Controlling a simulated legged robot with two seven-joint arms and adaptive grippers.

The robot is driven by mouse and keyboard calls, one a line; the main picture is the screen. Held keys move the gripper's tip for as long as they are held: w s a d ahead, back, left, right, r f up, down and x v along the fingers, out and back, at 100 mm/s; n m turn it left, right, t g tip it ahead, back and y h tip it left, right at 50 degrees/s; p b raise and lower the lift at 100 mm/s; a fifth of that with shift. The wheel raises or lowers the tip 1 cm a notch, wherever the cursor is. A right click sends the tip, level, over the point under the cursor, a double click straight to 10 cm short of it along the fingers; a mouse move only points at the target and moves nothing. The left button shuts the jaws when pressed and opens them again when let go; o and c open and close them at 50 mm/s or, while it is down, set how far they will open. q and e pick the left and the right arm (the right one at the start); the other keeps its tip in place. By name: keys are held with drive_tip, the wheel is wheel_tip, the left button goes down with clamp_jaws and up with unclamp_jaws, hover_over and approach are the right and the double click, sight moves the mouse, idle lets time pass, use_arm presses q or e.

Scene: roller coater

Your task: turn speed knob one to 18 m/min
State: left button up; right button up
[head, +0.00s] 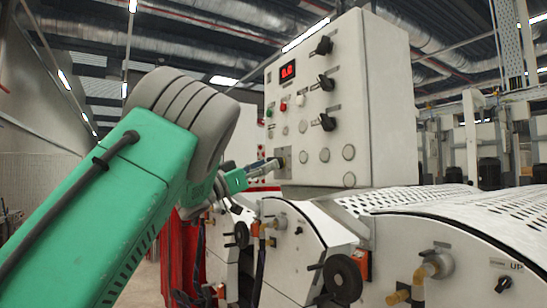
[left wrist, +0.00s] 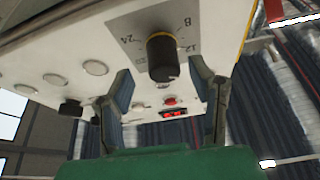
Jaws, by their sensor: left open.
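A white control box (head: 335,110) stands on the machine. In the left wrist view, a black knob (left wrist: 162,57) sits on a grey dial plate (left wrist: 133,35) with scale numbers including 24 and 8. In the head view, a grey plate (head: 283,163) is at the box's lower left, and my left gripper (head: 262,168) is close in front of it, partly hidden by my arm. In the left wrist view, my left gripper (left wrist: 165,88) is open, its fingers apart on either side below the knob. I cannot tell whether they touch it. My right gripper is not in view.
The box also carries a red display (head: 288,71) and several black knobs, such as the top one (head: 323,46). White round caps sit lower on the panel. Below are machine covers with a black handwheel (head: 342,279) and a perforated guard (head: 480,200).

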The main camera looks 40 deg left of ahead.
use_arm(q)
drive_tip(key=shift+w+a+r, duration=0.1)
drive_tip(key=shift+w+a, duration=0.6)
drive_tip(key=shift+w, duration=0.2)
drive_tip(key=shift+d+r, duration=0.25)
drive_tip(key=shift+d, duration=0.8)
drive_tip(key=c, duration=0.6)
drive_tip(key=shift+w, duration=0.2)
clamp_jaws()
drive_tip(key=shift+s+a+f, duration=0.1)
drive_tip(key=shift+a+f, duration=0.05)
drive_tip(key=shift+a, duration=0.3)
drive_tip(key=shift+d+f, duration=0.1)
